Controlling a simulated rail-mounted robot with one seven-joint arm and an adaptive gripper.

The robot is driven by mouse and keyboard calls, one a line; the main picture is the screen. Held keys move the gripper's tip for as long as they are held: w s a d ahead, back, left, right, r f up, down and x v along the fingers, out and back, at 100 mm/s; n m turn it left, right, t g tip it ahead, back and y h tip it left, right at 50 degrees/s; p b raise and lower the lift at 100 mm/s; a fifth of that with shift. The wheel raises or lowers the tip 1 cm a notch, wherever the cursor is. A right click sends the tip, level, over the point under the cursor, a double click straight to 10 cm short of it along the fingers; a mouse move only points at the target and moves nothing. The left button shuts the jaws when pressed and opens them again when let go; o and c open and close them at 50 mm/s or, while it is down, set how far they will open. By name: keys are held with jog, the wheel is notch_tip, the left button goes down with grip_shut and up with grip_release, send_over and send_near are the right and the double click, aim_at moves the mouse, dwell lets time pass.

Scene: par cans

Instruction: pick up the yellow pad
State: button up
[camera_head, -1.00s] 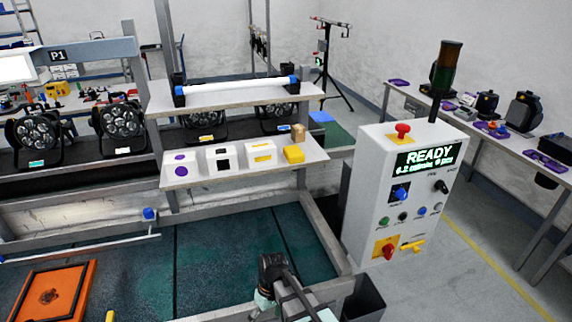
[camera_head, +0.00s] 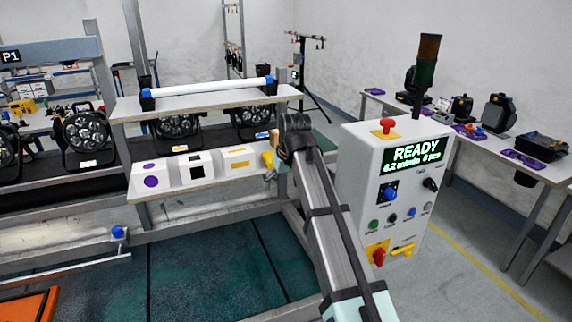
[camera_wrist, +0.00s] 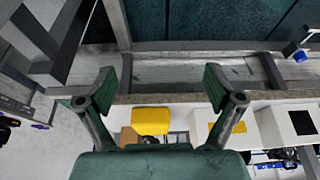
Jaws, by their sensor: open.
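The yellow pad (camera_wrist: 151,121) lies on the lower shelf and shows in the wrist view between and beyond my open fingers. In the head view the yellow pad (camera_head: 267,159) is at the right end of that shelf, partly covered by my arm. My gripper (camera_wrist: 160,88) is open and empty, its two green-grey fingers spread to either side of the pad's column in the picture. I see no contact with the pad. In the head view my arm hides most of the gripper.
A tan block (camera_wrist: 128,135) sits beside the pad. White boxes with a yellow mark (camera_head: 239,163), a black mark (camera_head: 196,170) and a purple mark (camera_head: 151,181) stand left along the shelf (camera_head: 160,195). The upper shelf (camera_head: 215,98) holds a white tube (camera_head: 210,87). A control box (camera_head: 385,190) stands right.

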jog(key=shift+w+a+r+p, duration=0.45)
jog(key=shift+w+a+p, duration=0.2)
jog(key=shift+w, duration=1.4)
jog(key=shift+w+a+r+p, duration=0.45)
jog(key=shift+w+a+p, duration=0.15)
jog(key=shift+w, duration=1.4)
jog(key=shift+w+a+r+p, duration=0.45)
jog(key=shift+w+a+p, duration=0.2)
jog(key=shift+w, duration=1.4)
jog(key=shift+f, duration=0.25)
jog(key=c, duration=1)
